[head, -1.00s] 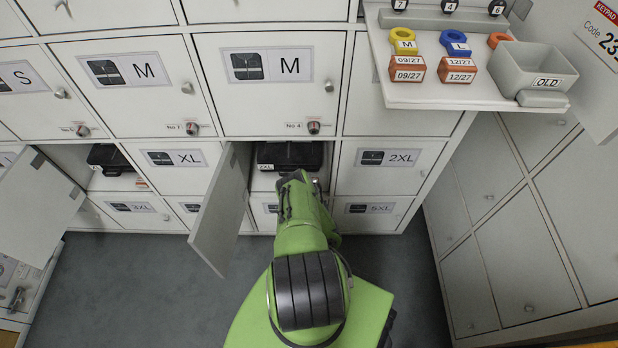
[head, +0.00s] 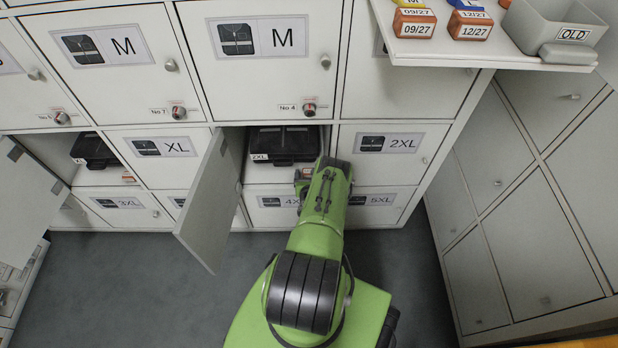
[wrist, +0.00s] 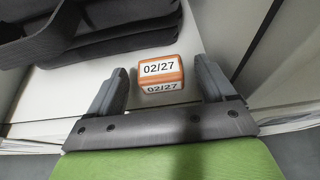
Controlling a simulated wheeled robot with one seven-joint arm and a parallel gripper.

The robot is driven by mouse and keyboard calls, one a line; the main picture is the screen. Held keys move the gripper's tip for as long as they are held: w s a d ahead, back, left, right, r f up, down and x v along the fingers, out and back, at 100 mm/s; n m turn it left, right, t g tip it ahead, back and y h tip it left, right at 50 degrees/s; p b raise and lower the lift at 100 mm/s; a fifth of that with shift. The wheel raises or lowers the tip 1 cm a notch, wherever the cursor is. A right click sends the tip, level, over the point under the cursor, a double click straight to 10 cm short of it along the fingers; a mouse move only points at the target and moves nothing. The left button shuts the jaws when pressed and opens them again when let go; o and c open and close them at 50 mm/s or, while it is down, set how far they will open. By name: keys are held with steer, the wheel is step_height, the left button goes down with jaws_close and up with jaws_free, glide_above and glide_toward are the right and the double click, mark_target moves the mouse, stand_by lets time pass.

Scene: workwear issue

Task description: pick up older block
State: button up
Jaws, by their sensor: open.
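An orange block labelled 02/27 (wrist: 161,72) lies on the pale floor of a locker compartment in the wrist view. My gripper (wrist: 160,80) is open, with one finger on each side of the block and gaps visible between. In the head view my arm reaches the open locker compartment (head: 256,172), and my own wrist hides most of that block. Another orange block (head: 128,180) sits at the front of the left open compartment, its label too small to read. Orange blocks labelled 09/27 (head: 414,25) and 12/27 (head: 470,26) stand on the shelf at upper right.
A black case marked 2XL (head: 284,144) fills the back of the compartment. Its open door (head: 212,200) stands to the left of my arm. Another open door (head: 28,205) is at far left. A grey OLD bin (head: 552,28) is on the shelf (head: 440,58). The floor is clear.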

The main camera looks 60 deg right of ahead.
steer(key=shift+d, duration=0.1)
steer(key=shift+c, duration=0.6)
steer(key=c, duration=1)
steer(key=shift+r, duration=0.1)
